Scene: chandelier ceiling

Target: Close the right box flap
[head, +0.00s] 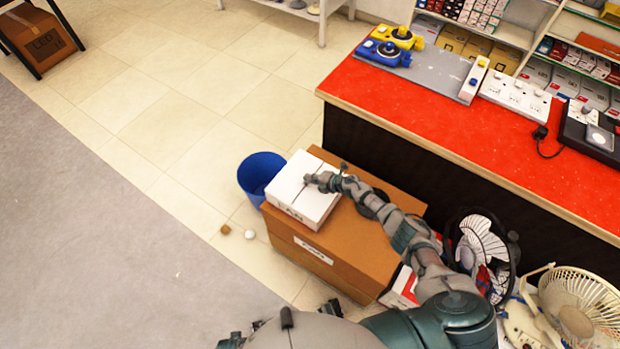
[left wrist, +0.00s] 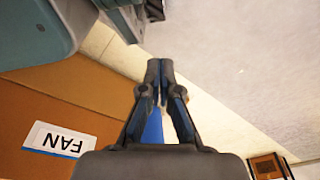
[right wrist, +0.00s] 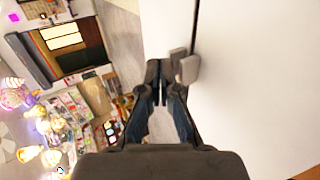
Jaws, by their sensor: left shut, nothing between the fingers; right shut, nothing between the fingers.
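A white box (head: 290,204) sits on top of a large brown carton (head: 350,240). Its top looks mostly flat, with a seam across it; I cannot tell how far the right flap is from flat. My right gripper (head: 309,179) is shut and empty at the top of the white box. In the right wrist view the gripper (right wrist: 159,68) is beside a broad white box surface (right wrist: 255,90), with a small grey piece (right wrist: 187,68) by its tips. My left gripper (left wrist: 160,66) is shut and empty, beside the brown carton (left wrist: 60,95) with its FAN label.
A blue bin (head: 260,170) stands left of the boxes. A red-topped counter (head: 430,120) runs behind and to the right. Fans (head: 575,310) stand at the lower right. Two small round things (head: 248,234) lie on the floor. The floor at left is clear.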

